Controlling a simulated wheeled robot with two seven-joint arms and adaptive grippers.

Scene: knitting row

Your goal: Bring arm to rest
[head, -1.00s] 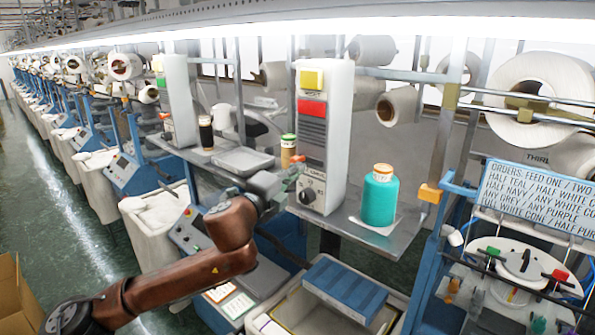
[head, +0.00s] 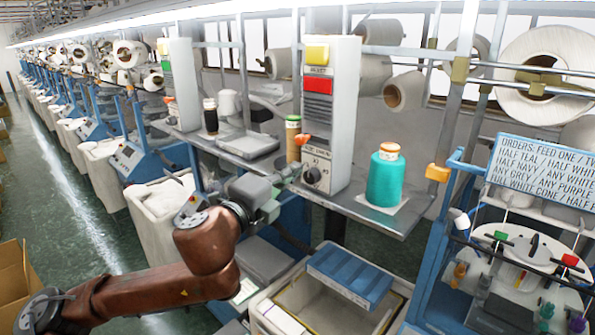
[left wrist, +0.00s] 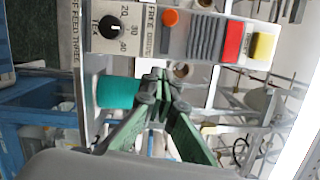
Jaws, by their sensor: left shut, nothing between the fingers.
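My left arm reaches in from the lower left of the head view. Its left gripper (head: 291,172) is in front of the shelf, just left of the knob (head: 312,175) on the white control box (head: 333,110). In the left wrist view the green fingers of the left gripper (left wrist: 158,78) are together with nothing between them. The box's dial (left wrist: 115,28), orange button (left wrist: 171,18), red button (left wrist: 232,40) and yellow button (left wrist: 263,46) show beyond the fingertips. Whether the fingers touch the box is hard to tell. My right gripper is not in view.
A teal yarn cone (head: 385,178) stands on the shelf right of the box. A tan cone (head: 293,140), a dark cone (head: 210,116) and a grey tray (head: 241,145) are left of it. A blue case (head: 349,274) sits across the bin below. A sign (head: 545,170) stands right.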

